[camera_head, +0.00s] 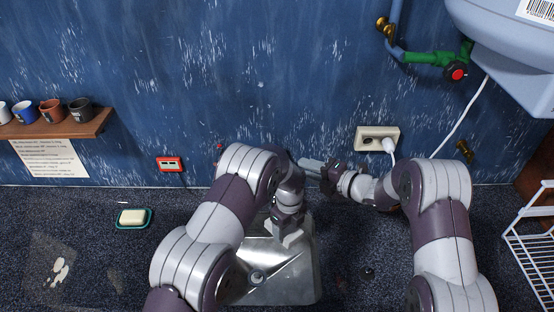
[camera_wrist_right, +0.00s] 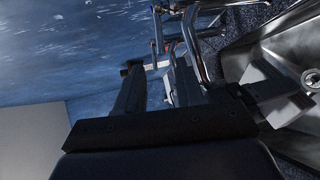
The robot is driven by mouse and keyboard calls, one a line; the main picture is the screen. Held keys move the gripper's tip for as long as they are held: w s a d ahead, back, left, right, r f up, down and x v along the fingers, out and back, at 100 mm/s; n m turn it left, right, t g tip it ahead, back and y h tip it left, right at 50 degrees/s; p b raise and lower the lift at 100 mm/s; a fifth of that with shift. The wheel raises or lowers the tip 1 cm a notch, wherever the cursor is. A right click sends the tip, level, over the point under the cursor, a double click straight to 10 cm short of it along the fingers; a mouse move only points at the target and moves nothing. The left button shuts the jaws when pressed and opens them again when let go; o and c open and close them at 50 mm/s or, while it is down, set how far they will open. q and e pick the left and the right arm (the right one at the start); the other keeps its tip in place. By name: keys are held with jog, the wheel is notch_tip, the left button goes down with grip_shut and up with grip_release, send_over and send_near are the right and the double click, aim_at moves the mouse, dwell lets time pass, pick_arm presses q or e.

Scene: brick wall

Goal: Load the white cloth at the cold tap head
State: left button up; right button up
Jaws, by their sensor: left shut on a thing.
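My left gripper (camera_head: 288,212) points down over the steel sink (camera_head: 300,282), shut on a small white piece, the white cloth (camera_head: 286,236). My right gripper (camera_head: 322,174) is low by the wall behind the sink. In the right wrist view its two dark fingers (camera_wrist_right: 158,92) stand apart, with chrome tap parts (camera_wrist_right: 190,40) just beyond and between them.
A soap dish (camera_head: 147,219) with soap lies left of the sink. A wall socket with a plug (camera_head: 378,139) is above my right forearm. A white wire rack (camera_head: 530,240) stands at the right. A shelf with several cups (camera_head: 60,127) hangs at the left.

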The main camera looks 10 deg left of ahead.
jog(key=x, duration=1.1)
jog(key=shift+w+a, duration=0.2)
jog(key=shift+a, duration=0.05)
grip_shut()
